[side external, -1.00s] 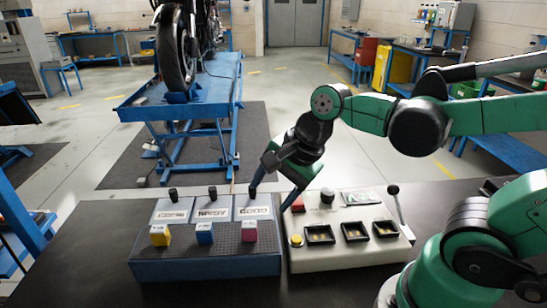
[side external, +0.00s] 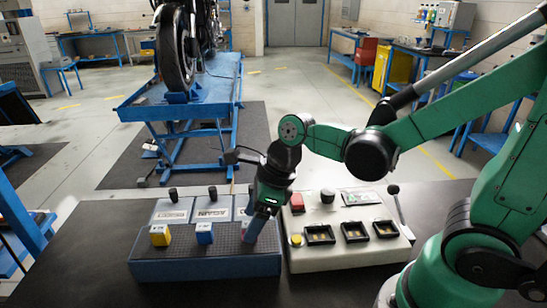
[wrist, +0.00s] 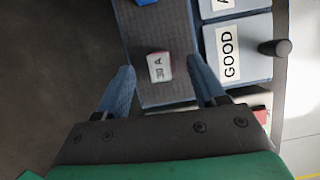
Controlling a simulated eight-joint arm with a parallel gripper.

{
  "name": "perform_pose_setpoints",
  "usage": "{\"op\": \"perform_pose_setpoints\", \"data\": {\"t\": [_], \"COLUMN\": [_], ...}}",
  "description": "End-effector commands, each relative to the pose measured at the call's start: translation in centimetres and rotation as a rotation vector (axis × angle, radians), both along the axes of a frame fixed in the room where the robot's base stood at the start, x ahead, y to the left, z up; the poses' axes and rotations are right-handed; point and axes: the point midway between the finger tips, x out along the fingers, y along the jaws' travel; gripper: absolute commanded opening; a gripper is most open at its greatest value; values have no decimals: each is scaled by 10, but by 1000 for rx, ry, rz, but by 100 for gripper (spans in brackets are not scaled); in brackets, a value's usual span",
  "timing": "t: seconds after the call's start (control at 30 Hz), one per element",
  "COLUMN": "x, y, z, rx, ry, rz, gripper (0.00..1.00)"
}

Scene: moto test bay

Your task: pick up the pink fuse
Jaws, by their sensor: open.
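The pink fuse (wrist: 160,68) has a white top marked "30 A" and stands on the dark grey textured deck of the blue tray (side external: 205,267). In the wrist view it sits between the tips of my gripper (wrist: 163,76), with a gap on each side. My gripper is open and empty, pointing down at it. In the side view my gripper (side external: 252,238) covers most of the pink fuse.
A blue fuse (side external: 204,234) and a yellow fuse (side external: 160,237) stand in the same row to the left. Labelled boxes with black knobs line the back, one marked "GOOD" (wrist: 229,52). A cream control panel (side external: 345,262) with a lever sits close on the right.

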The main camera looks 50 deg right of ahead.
Motion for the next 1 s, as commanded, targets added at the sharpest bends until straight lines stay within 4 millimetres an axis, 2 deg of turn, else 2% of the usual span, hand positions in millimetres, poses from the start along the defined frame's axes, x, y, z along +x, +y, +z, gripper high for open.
{"op": "perform_pose_setpoints", "data": {"t": [0.2,0.47,0.7,1.0], "x": [2,2,2,2], "y": [3,3,3,3], "z": [-9,-10,-10,-9], "rx": [-1,0,0,0], "ry": [-1,-1,-1,-1], "rz": [2,2,2,2], "gripper": [63,63,0,0]}}
